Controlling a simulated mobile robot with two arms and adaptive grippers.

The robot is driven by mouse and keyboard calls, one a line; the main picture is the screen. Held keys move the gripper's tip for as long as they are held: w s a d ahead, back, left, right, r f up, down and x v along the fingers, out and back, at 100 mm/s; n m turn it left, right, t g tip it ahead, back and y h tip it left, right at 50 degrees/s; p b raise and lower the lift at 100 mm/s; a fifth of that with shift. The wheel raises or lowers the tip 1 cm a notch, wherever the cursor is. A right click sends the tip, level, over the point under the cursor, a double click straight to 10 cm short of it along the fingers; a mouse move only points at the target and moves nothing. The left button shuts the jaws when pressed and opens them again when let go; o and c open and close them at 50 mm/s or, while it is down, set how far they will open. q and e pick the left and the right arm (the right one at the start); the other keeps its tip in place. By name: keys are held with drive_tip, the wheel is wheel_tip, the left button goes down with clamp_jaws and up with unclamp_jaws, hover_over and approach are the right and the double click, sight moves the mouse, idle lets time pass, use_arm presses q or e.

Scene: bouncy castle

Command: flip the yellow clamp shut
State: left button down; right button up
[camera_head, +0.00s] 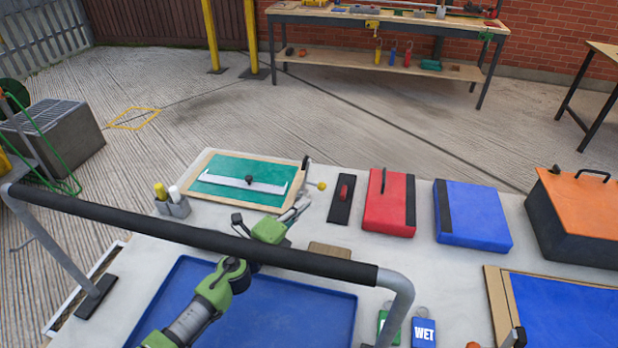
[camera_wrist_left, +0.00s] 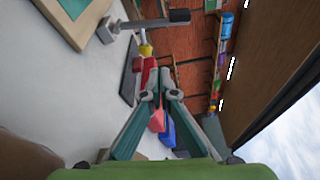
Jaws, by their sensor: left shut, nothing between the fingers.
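The yellow clamp (camera_head: 321,185) sits at the right edge of the green board, with a yellow tip and a black handle standing up. In the left wrist view the clamp (camera_wrist_left: 146,49) is at the upper middle, with its metal arm and black handle stretching across the top. My left gripper (camera_head: 302,206) is just below the clamp in the head view, apart from it. In the left wrist view its fingers (camera_wrist_left: 166,82) are shut and empty.
A green board in a wooden frame (camera_head: 203,196) lies left of the clamp. A black pad with a red handle (camera_head: 341,199), a red case (camera_head: 390,205) and a blue case (camera_head: 470,215) lie to the right. A black padded rail (camera_head: 150,228) crosses the table's near side. A blue tray (camera_head: 310,318) lies below.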

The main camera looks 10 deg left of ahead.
sight(307, 182)
use_arm(q)
drive_tip(key=shift+s, duration=0.15)
drive_tip(key=b+x, duration=0.2)
drive_tip(key=x, duration=0.8)
drive_tip(key=shift+w, duration=0.35)
drive_tip(key=a, duration=0.2)
drive_tip(key=shift+s+a+r, duration=0.15)
drive_tip(key=shift+a+r, duration=0.1)
drive_tip(key=shift+a, duration=0.15)
drive_tip(key=shift+s+a+r+p, duration=0.15)
drive_tip(key=shift+a+p, duration=0.15)
drive_tip(key=shift+a, duration=0.3)
